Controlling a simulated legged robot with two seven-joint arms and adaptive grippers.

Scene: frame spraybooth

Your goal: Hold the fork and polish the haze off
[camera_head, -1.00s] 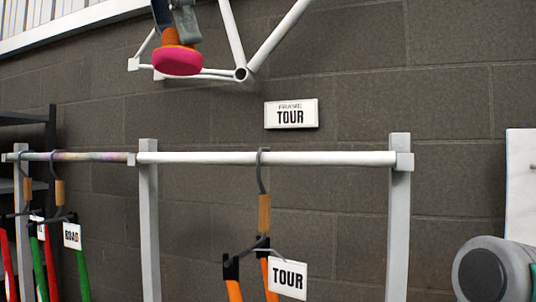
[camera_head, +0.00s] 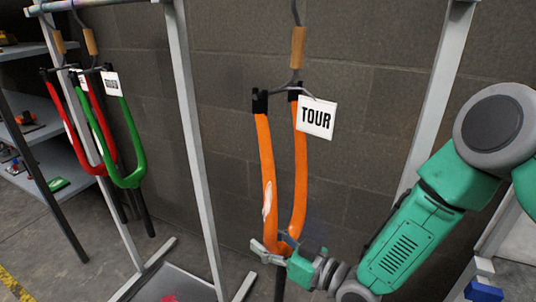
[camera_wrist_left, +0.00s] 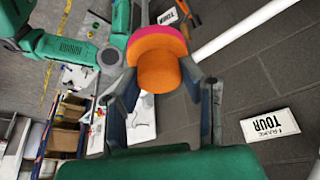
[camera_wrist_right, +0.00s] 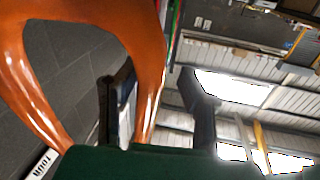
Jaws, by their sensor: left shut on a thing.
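The orange fork (camera_head: 299,185) hangs crown down from a hook, with a white TOUR tag (camera_head: 316,117). A pale hazy patch (camera_head: 268,200) shows on its left leg. My right gripper (camera_head: 272,249) is at the fork's crown. In the right wrist view its fingers (camera_wrist_right: 152,88) stand apart, with an orange leg (camera_wrist_right: 150,70) between them; contact cannot be told. My left gripper (camera_wrist_left: 160,84) is shut on a polishing pad (camera_wrist_left: 159,66) with an orange body and pink rim. The left gripper is outside the head view.
Red and green forks (camera_head: 128,165) hang at the left, beside a grey shelf (camera_head: 40,120). Grey rack posts (camera_head: 195,140) stand on both sides of the orange fork. The left wrist view shows a FRAME TOUR sign (camera_wrist_left: 268,124) and a white frame tube (camera_wrist_left: 245,32).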

